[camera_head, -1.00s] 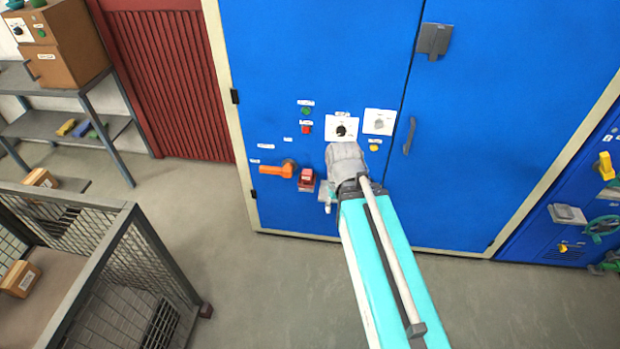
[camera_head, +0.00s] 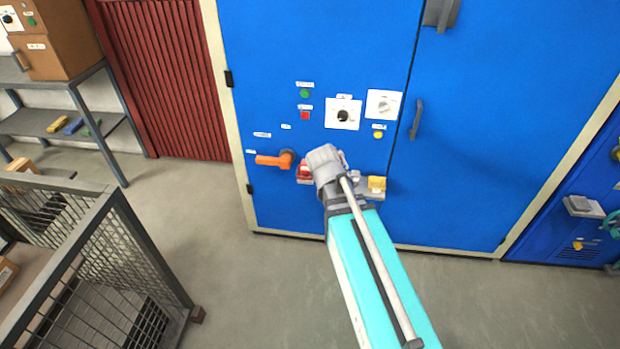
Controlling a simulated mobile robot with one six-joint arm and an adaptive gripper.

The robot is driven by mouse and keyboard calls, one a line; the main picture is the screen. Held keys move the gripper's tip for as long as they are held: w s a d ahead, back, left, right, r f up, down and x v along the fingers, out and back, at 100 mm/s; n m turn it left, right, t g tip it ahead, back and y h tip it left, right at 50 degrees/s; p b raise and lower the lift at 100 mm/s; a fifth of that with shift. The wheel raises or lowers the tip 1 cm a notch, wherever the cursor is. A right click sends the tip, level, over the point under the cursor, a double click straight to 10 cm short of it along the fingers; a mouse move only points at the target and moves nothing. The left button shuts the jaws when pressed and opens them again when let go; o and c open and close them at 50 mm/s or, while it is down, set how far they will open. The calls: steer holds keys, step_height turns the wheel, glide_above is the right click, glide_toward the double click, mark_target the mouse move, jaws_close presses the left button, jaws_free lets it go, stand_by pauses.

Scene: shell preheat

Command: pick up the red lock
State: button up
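The red lock (camera_head: 304,172) is at the blue cabinet's front, just right of the orange handle. Its right side is partly covered by the end of my arm. My gripper (camera_head: 324,165) is at the far end of the turquoise arm, close to the lock in the picture. The grey wrist hides its fingers, so I cannot tell whether they are open or touch the lock.
The orange handle (camera_head: 274,160) sticks out left of the lock. A small grey shelf (camera_head: 368,194) with a yellow block (camera_head: 376,184) is right of my wrist. Dials and buttons are above. A mesh cage (camera_head: 110,250) stands at the left. The floor between is clear.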

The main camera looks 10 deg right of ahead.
steer(key=w+d+f+n+t+h+b, duration=0.1)
steer(key=w+f+n+t+h+b, duration=0.2)
steer(key=w+f+n+b, duration=0.5)
steer(key=n+t+y+b, duration=0.2)
steer(key=n+t+b, duration=0.9)
steer(key=n+b, duration=1.4)
glide_toward(305, 171)
steer(key=s+m+b, duration=0.2)
steer(key=m+b, duration=0.4)
steer(key=shift+w+a+r, duration=0.1)
steer(key=shift+a+r, duration=0.05)
steer(key=shift+a, duration=0.2)
steer(key=x, duration=0.7)
steer(key=shift+w+d+p, duration=0.2)
steer(key=shift+w+p, duration=0.1)
steer(key=shift+w, duration=0.05)
steer(key=shift+w+d, duration=0.15)
steer(key=shift+w, duration=0.2)
steer(key=shift+w, duration=0.1)
